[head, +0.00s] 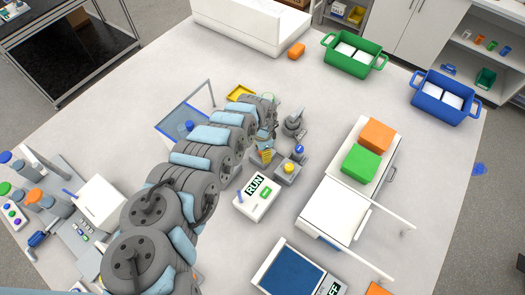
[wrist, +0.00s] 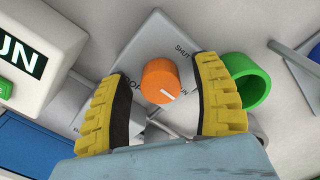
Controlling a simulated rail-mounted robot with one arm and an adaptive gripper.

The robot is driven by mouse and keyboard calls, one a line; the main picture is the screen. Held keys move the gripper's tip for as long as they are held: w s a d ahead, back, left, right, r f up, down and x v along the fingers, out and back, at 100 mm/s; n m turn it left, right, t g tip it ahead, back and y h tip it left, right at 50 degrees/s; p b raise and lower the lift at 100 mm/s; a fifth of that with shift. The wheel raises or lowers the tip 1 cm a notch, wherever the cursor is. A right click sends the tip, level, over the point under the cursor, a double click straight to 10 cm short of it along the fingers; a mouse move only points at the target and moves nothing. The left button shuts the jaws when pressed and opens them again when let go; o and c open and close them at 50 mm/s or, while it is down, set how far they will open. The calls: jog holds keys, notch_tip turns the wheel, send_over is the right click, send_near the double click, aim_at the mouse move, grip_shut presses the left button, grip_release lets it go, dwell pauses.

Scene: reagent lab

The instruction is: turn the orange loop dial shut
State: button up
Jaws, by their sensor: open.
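The orange loop dial (wrist: 160,82) sits on a grey plate (wrist: 160,38) in the wrist view. A "SHUT" label is at the plate's upper right, and a partly covered label ending in "OOP" is at the left. The dial's white mark lies toward its lower right, not toward the "SHUT" label. My gripper (wrist: 162,72) is open, with one yellow-padded finger on each side of the dial and gaps between. In the head view my gripper (head: 265,150) is low over the bench, and I cannot make out the orange dial there.
A green ring (wrist: 247,80) is close beside the right finger. A white box reading "RUN" (head: 257,195) stands near my gripper. A yellow knob (head: 289,167) and a blue knob (head: 299,149) are just to the right. The bench behind them is mostly clear.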

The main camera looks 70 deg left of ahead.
grip_shut()
jog(key=shift+n+p, duration=0.45)
jog(key=shift+n, duration=0.05)
dwell(0.3)
jog(key=shift+d+r+n+p, duration=0.15)
jog(key=shift+n+p, duration=0.45)
jog(key=shift+n, duration=0.3)
jog(key=n, duration=0.5)
jog(key=shift+w, duration=0.1)
jog(key=n, duration=0.2)
jog(key=n+b, duration=0.1)
jog(key=n, duration=0.2)
jog(key=shift+f+n+b, duration=0.3)
jog(key=shift+b, duration=0.05)
jog(key=shift+n+b, duration=1)
jog(key=shift+n, duration=1.2)
jog(key=shift+r, duration=0.1)
